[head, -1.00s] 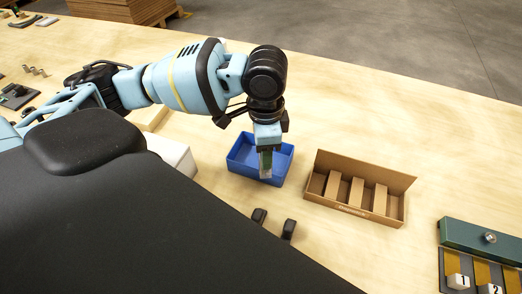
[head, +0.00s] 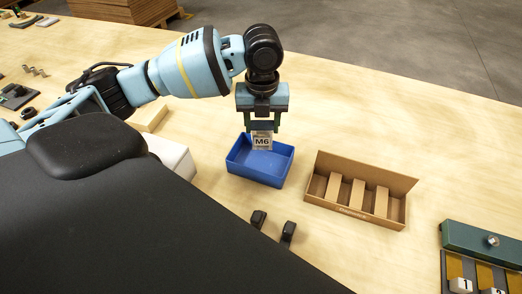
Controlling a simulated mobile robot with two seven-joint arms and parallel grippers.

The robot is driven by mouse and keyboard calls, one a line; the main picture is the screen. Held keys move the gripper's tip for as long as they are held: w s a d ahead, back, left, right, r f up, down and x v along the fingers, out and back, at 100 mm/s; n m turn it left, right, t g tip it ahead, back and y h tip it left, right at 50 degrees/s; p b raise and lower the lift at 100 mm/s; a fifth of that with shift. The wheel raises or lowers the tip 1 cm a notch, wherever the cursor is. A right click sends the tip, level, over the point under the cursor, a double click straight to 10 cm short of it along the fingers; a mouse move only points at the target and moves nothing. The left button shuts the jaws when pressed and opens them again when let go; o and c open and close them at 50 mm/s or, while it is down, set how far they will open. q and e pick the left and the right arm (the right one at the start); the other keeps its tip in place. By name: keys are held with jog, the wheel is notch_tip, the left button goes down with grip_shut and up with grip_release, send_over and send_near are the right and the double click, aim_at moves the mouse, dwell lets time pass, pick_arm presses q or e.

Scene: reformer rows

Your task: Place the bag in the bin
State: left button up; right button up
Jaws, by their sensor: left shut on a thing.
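The bag (head: 262,141) is small and clear, with a white label reading M6. My left gripper (head: 262,128) is shut on its top and points down, so the bag hangs upright below the fingers. The blue bin (head: 258,176) is an open, empty-looking tray on the table. The bag shows in front of the bin's far wall and overlaps its rim in the picture. I cannot tell how high it is above the bin floor. My right gripper does not show.
A cardboard box (head: 401,212) with dividers stands right of the bin. A green fixture (head: 468,240) with numbered blocks is at the lower right. A white box (head: 173,155) stands left of the bin. Two small black pieces (head: 288,232) are in front.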

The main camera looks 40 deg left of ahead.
pick_arm(q)
jog(key=m, duration=0.2)
jog(key=w+a+m, duration=0.1)
jog(key=m, duration=0.1)
jog(key=shift+a, duration=0.1)
jog(key=shift+f, duration=0.15)
jog(key=shift+f+b, duration=0.3)
jog(key=shift+f, duration=4.55)
jog(key=shift+f, duration=0.15)
jog(key=o, duration=1.1)
jog(key=shift+c, duration=0.2)
notch_tip(320, 180, up, 12)
jog(key=shift+p, duration=0.4)
